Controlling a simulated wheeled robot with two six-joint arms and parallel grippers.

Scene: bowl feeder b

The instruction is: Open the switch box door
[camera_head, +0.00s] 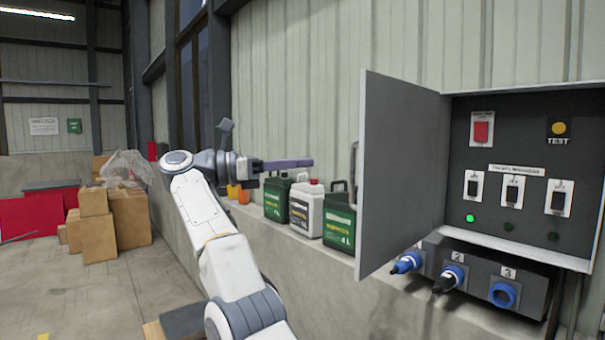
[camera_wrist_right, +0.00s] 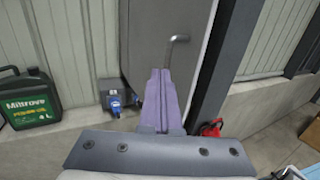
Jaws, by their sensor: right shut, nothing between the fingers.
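The switch box (camera_head: 520,150) is at the right in the head view. Its grey door (camera_head: 402,175) stands swung wide open to the left, so the inner panel shows. A bent handle (camera_head: 353,165) sticks out past the door's free edge on its outer side. My right gripper (camera_head: 310,162) is left of the door, apart from the handle, its purple fingers shut and empty, pointing right. In the right wrist view the shut fingers (camera_wrist_right: 160,73) point at the door's outer face (camera_wrist_right: 150,35), with the handle (camera_wrist_right: 178,45) just beyond them. My left gripper is out of view.
Several jugs, including a white one (camera_head: 307,208) and a green one (camera_head: 339,220), stand on the ledge below my right gripper. A socket unit (camera_head: 485,275) with blue connectors is under the box. Cardboard boxes (camera_head: 130,220) stand far left.

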